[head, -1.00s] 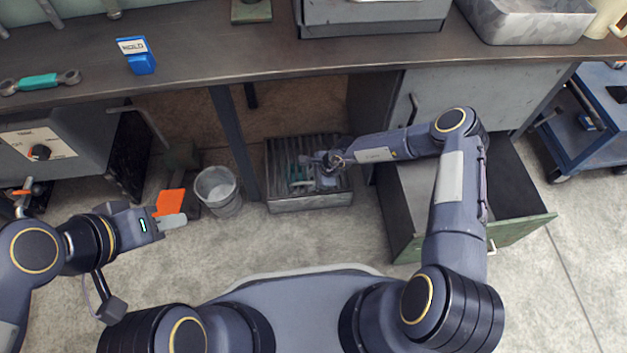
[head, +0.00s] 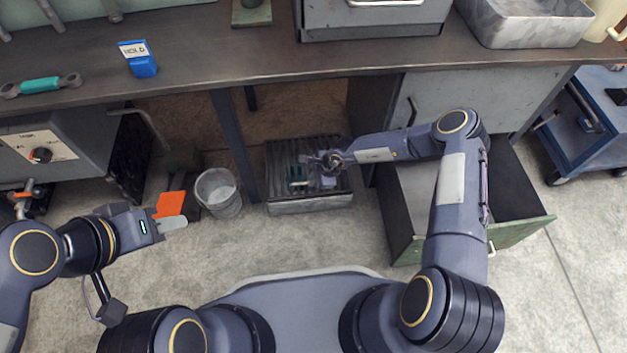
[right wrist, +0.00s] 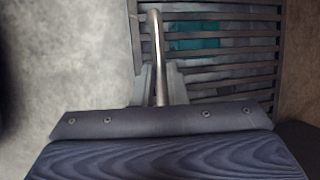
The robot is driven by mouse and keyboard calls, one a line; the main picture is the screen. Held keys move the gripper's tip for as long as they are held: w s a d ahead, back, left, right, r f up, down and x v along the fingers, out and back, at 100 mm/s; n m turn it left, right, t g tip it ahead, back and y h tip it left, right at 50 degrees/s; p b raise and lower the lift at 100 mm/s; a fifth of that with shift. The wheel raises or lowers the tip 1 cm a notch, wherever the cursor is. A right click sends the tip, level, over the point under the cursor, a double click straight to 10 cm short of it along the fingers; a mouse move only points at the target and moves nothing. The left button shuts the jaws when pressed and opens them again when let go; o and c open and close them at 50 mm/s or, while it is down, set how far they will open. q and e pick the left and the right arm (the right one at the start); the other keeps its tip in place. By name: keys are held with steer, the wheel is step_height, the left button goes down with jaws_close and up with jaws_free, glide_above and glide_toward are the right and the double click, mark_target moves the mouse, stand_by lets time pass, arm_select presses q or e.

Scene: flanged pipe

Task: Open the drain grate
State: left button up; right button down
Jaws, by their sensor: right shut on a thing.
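The drain grate (head: 283,152) is a dark slatted panel on a grey box low under the bench, in the middle of the head view. In the right wrist view its slats (right wrist: 235,52) run across the picture, with a teal thing (right wrist: 195,40) showing behind them. My right gripper (head: 313,160) is over the grate. In the right wrist view my right gripper (right wrist: 160,88) is shut on a thin metal bar handle (right wrist: 157,45) beside the slats; where the bar joins the grate is unclear. My left gripper (head: 172,223) is far left of the grate, its finger gap hidden.
A metal bucket (head: 218,192) stands left of the grate, by a bench leg (head: 235,145). An orange piece (head: 171,204) is beside my left gripper. An open green drawer (head: 405,235) is at the right. The bench top (head: 210,50) overhangs behind.

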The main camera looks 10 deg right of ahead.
steer(key=w+r+p, duration=0.3)
steer(key=w+r, duration=0.5)
steer(key=r, duration=0.4)
steer(key=shift+w, duration=0.4)
steer(key=shift+d, duration=0.15)
steer(key=c, duration=1.5)
jaws_free()
steer(key=shift+f, duration=0.15)
steer(key=shift+c, duration=0.2)
steer(key=shift+o, duration=0.4)
steer(key=shift+s, duration=0.1)
